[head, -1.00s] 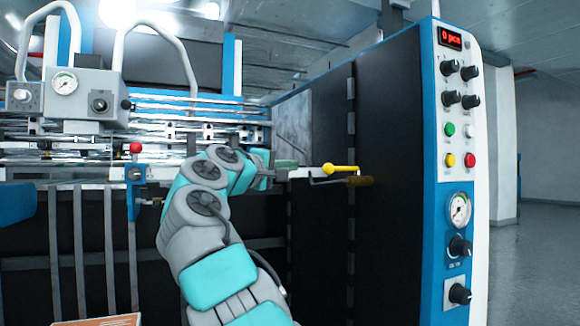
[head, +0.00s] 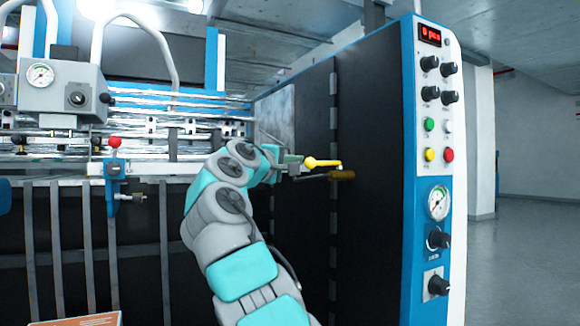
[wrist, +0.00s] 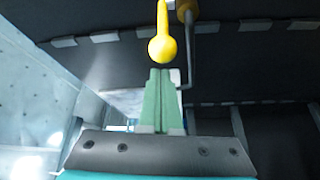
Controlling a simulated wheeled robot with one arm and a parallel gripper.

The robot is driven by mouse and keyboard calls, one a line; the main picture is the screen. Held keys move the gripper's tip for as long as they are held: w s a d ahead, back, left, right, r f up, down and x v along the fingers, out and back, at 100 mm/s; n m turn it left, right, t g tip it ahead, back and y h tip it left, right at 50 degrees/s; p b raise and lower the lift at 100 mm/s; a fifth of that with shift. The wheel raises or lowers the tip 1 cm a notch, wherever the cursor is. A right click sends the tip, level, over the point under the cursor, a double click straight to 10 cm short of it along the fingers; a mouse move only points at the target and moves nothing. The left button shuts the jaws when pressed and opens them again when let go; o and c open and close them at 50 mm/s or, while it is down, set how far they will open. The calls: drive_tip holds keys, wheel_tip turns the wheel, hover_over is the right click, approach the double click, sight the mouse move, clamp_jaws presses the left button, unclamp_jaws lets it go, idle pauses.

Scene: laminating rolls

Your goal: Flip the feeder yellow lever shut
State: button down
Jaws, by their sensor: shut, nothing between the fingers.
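The yellow lever (head: 322,162) shows in the head view near the black side panel, lying nearly level with its round knob toward the left. In the wrist view the lever (wrist: 162,45) points toward me, its knob just beyond the fingertips. My gripper (head: 301,161) is level with the knob and just left of it. In the wrist view my gripper (wrist: 160,72) has its green fingers pressed together and empty. I cannot tell whether the fingertips touch the knob.
A crank with a brown handle (head: 341,174) sits just below the lever; it also shows in the wrist view (wrist: 187,10). A blue control panel (head: 432,150) stands to the right. A red-knobbed blue clamp (head: 114,168) is at left.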

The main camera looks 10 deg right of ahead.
drive_tip(key=shift+s+d+f, duration=0.15)
drive_tip(key=shift+s, duration=0.3)
drive_tip(key=shift+s+d+b, duration=0.1)
drive_tip(key=shift+d+b, duration=0.15)
drive_tip(key=shift+b, duration=0.15)
